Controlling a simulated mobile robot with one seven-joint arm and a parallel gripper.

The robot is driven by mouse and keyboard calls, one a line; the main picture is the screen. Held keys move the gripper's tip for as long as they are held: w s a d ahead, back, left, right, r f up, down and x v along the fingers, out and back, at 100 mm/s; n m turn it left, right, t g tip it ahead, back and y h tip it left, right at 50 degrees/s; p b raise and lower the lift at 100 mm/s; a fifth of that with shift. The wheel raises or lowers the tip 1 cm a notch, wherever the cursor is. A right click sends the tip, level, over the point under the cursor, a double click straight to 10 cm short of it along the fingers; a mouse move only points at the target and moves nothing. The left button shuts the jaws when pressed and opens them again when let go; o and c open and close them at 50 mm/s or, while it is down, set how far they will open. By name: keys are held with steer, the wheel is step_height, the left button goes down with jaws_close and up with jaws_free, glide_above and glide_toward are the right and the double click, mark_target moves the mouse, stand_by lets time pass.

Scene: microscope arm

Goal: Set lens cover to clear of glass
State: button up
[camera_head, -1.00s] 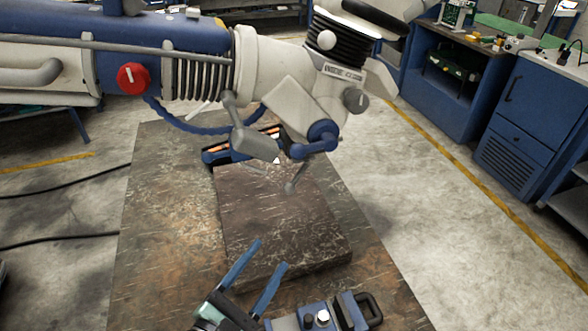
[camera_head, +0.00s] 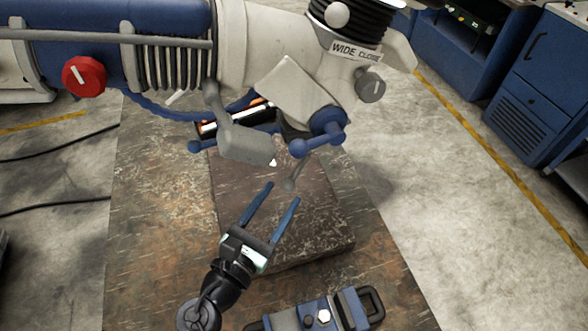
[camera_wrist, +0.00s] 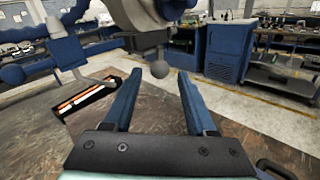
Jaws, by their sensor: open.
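The white microscope head (camera_head: 290,95) hangs over a dark worn slab. A grey paddle-shaped piece (camera_head: 245,142) hangs from a hinge on its left; I cannot tell whether this is the lens cover. The glass is not clearly visible.
The slab (camera_head: 320,225) lies on a worn bench (camera_head: 150,240). A tray with lit orange strips (camera_head: 220,122) lies behind the paddle. A blue clamp-like tool (camera_head: 325,312) lies at the front. A red knob (camera_head: 84,76) is on the microscope's blue arm.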

mark_target(294, 174)
steer(key=x, duration=0.6)
steer(key=shift+w+d+p, duration=0.2)
steer(key=shift+w+p, duration=0.15)
steer(key=shift+p, duration=0.05)
jaws_close()
stand_by(1.0)
